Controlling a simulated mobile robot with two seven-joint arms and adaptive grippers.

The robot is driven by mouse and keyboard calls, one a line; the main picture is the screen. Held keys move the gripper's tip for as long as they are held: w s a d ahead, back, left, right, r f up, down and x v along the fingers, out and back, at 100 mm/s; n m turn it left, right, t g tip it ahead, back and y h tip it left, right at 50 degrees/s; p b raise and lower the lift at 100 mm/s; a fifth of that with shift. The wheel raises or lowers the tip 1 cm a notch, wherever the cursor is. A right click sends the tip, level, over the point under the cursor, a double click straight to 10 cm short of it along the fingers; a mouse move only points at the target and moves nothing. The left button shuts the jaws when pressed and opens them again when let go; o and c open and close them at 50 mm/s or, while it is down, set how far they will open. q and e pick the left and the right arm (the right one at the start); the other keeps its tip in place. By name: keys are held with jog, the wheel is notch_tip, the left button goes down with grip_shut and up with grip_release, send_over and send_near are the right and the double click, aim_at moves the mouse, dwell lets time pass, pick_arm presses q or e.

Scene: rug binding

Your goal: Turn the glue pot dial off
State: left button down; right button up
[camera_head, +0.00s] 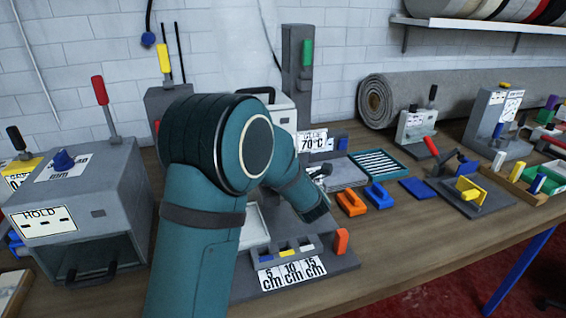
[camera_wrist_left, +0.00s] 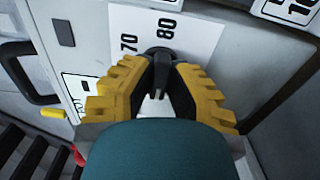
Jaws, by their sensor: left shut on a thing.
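In the left wrist view, the dark dial (camera_wrist_left: 158,54) sits on a pale panel with a white scale plate (camera_wrist_left: 195,36). The numbers 70 and 80 show beside the dial; the rest of the scale is hidden by my fingers. My left gripper (camera_wrist_left: 160,80), with yellow and black fingers, is shut on the dial, one finger on each side. I cannot tell which mark the dial points to. In the head view, the pale glue pot housing (camera_head: 284,112) stands behind my left arm, near a "GLUE 70°C" sign (camera_head: 312,143). The arm hides the dial there. My right gripper is not in view.
A grey "HOLD" machine (camera_head: 110,185) stands at the left. Orange (camera_head: 351,203) and blue (camera_head: 379,195) blocks and a slotted green tray (camera_head: 380,164) lie to the right. The wooden front right tabletop (camera_head: 400,245) is clear.

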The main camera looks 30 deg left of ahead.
pick_arm(q)
jog(key=shift+a+r, duration=0.1)
jog(key=shift+r, duration=0.05)
jog(key=c, duration=0.9)
grip_release()
jog(key=shift+c, duration=0.2)
jog(key=v, duration=1.2)
